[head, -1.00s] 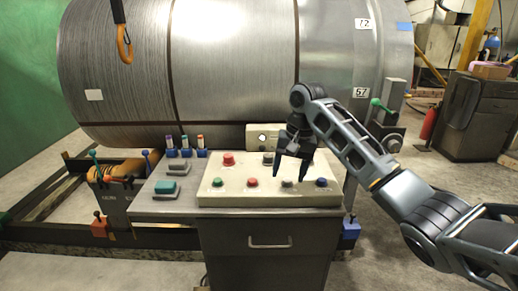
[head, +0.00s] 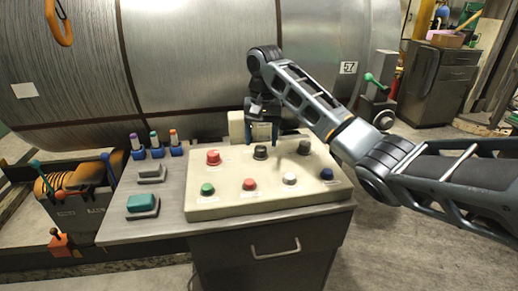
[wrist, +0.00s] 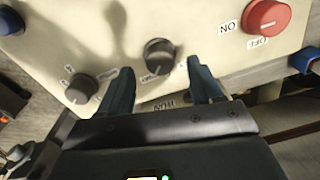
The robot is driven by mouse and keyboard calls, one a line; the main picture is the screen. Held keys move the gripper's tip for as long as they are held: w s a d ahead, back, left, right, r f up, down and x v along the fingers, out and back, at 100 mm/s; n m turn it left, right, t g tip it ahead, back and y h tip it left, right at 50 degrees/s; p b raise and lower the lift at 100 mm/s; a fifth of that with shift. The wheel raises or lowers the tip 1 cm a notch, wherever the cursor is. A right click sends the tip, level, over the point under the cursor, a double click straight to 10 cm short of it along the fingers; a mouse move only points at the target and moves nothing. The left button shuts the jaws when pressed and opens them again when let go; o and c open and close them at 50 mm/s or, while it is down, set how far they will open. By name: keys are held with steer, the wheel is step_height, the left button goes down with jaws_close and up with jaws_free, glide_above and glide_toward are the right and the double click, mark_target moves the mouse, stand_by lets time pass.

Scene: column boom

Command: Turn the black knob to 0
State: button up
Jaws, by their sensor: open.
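The black knob (head: 261,152) is in the middle of the back row on the cream control panel (head: 200,210). It also shows in the wrist view (wrist: 158,54), with small labels beside it that I cannot read fully. My gripper (head: 263,138) is at the panel's back edge, just behind the knob in the head view. In the wrist view my gripper (wrist: 160,75) has its two fingers spread apart, with the knob just beyond and between their tips. I see no clear contact. Nothing is held between the fingers.
A red knob (head: 213,157) with ON and OFF labels and a grey knob (head: 304,147) flank the black one. Green (head: 207,189), red (head: 249,184), white (head: 290,179) and blue (head: 326,174) buttons line the front. A large metal drum (head: 190,60) stands close behind.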

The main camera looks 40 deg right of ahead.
mark_target(261, 147)
steer(key=shift+f, duration=1.7)
steer(key=c, duration=1.1)
steer(key=shift+o, duration=0.2)
steer(key=shift+a+r+n+p, duration=0.1)
steer(key=shift+n+p, duration=0.2)
steer(key=shift+p, duration=0.15)
steer(key=shift+r+n+p, duration=0.1)
steer(key=shift+n+p, duration=1.1)
steer(key=shift+f+n+p, duration=0.2)
steer(key=shift+n+p, duration=1.4)
steer(key=shift+n, duration=1.3)
